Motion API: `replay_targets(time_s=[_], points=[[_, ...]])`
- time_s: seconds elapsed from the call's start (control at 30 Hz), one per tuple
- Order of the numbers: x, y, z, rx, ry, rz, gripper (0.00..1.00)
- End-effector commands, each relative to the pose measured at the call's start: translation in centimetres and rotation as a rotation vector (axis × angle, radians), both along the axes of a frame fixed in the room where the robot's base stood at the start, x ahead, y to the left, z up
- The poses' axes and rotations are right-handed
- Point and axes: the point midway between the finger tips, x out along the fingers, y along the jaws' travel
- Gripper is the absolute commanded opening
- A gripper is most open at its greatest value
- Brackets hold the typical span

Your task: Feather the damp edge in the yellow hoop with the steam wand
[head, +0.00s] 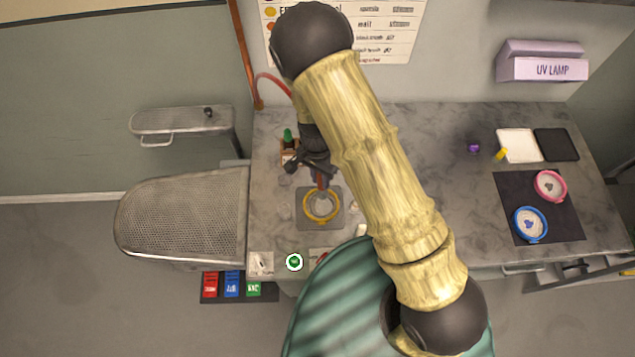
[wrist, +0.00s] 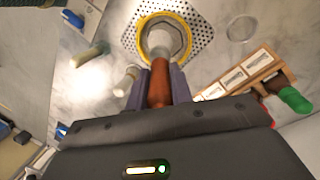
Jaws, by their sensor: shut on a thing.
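The yellow hoop (head: 321,206) lies on a grey perforated plate (head: 304,222) on the marble counter, left of the middle in the head view. In the wrist view the hoop (wrist: 141,40) shows at the top centre. My gripper (head: 319,172) is above the hoop's far side. In the wrist view my gripper (wrist: 160,85) is shut on a reddish-brown handle, the steam wand (wrist: 159,90), whose pale head points at the hoop. The head covers part of the cloth inside the hoop, so the damp edge cannot be made out. I cannot tell whether the wand touches the cloth.
A wooden rack (wrist: 240,75) with a green-handled tool (wrist: 296,99) stands beside the plate. Blue (head: 530,224) and pink (head: 551,186) hoops lie on a dark mat at the right. A perforated ironing board (head: 180,215) adjoins the counter's left. The counter's right middle is mostly clear.

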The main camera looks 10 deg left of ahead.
Motion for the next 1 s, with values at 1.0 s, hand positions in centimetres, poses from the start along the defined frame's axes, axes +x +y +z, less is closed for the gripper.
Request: replay_targets(time_s=[1.0], points=[[1.3,-5.3,4.7,0.155,0.024,-0.026,0.0]])
